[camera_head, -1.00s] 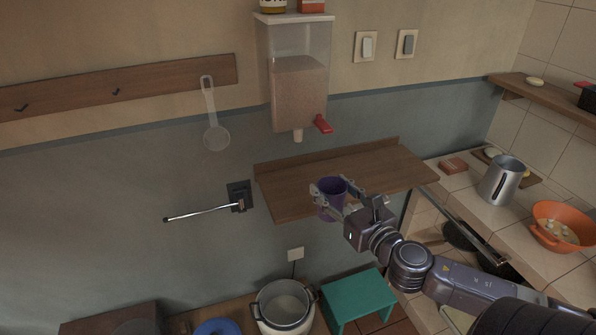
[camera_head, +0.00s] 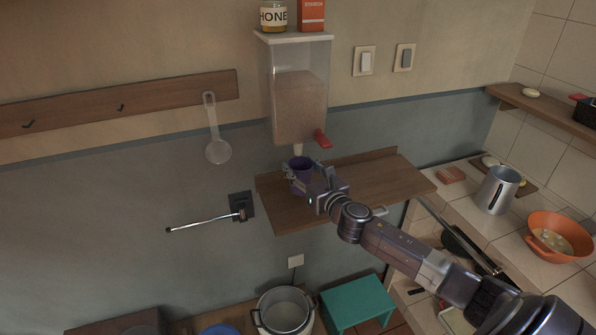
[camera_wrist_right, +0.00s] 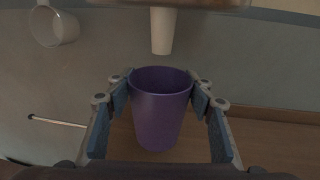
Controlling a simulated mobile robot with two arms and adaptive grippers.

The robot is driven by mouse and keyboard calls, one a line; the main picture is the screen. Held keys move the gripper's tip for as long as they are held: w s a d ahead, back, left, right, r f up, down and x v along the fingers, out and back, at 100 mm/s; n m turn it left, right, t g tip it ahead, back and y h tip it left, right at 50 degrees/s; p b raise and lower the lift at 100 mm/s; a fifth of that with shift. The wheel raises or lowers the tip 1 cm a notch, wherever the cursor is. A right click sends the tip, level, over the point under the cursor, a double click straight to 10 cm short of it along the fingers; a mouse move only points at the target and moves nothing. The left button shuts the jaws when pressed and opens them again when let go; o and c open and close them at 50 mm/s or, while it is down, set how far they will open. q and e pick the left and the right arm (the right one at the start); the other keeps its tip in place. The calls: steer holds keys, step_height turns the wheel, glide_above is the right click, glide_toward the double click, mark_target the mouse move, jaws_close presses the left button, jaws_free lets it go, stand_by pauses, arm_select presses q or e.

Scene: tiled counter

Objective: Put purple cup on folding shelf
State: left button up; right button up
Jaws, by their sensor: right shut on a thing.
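The purple cup (camera_head: 299,166) is upright between the fingers of my right gripper (camera_head: 305,184), which is shut on it. In the right wrist view, the purple cup (camera_wrist_right: 160,112) sits between both blue finger pads, its open mouth toward the dispenser's white spout (camera_wrist_right: 163,30). The folding shelf (camera_head: 375,183) is a brown wooden board on the wall. The cup is over the shelf's left part, below the spout; I cannot tell whether its base touches the board. My left gripper is not in view.
A metal rod (camera_head: 203,222) sticks out left of the shelf. The shelf's right part is clear. A tiled counter with a metal jug (camera_head: 497,190) and orange colander (camera_head: 556,238) is at right.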

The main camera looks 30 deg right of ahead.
steer(key=shift+w+d, duration=0.1)
steer(key=shift+w, duration=0.75)
steer(key=shift+f, duration=1.8)
steer(key=o, duration=0.6)
steer(key=shift+f, duration=0.1)
steer(key=o, duration=0.4)
steer(key=shift+o, duration=0.2)
